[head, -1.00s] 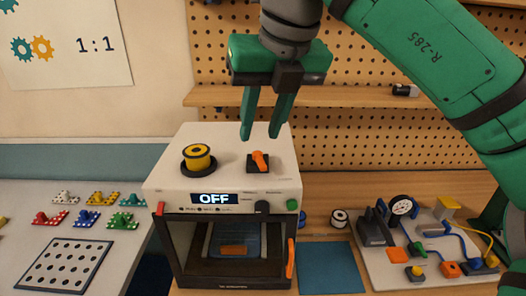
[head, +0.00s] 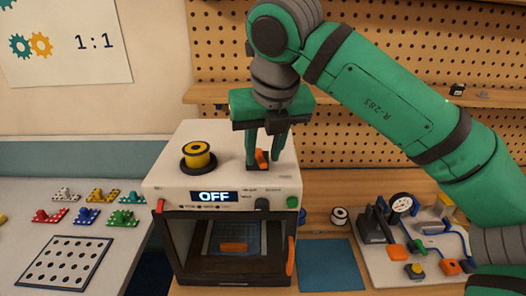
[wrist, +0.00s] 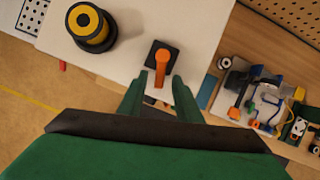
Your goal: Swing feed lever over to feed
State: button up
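The feed lever (head: 261,158) is a small orange lever on a black square base, on top of the white printer (head: 222,139). In the wrist view the orange lever (wrist: 162,68) points down the picture, toward my gripper. My gripper (head: 266,167) is over the lever, its two green fingers reaching down around it in the head view. In the wrist view the open fingertips (wrist: 157,85) stand apart on either side of the lever's free end, with gaps visible. The printer's display (head: 214,197) reads OFF.
A yellow spool (head: 197,156) stands on the printer top left of the lever. A pegboard wall and shelf (head: 350,97) are behind. Gauge and wired parts sit on a board (head: 385,276) at right. Small coloured parts (head: 88,215) lie on the left table.

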jog(key=shift+w+f, duration=0.1)
jog(key=shift+f, duration=0.1)
grip_shut()
jog(key=shift+a+m+h, duration=0.3)
jog(key=shift+a+m, duration=0.1)
jog(key=shift+m, duration=0.4)
jog(key=shift+a+m+h, duration=0.3)
jog(key=shift+a+m, duration=0.05)
jog(key=shift+m, duration=0.45)
grip_release()
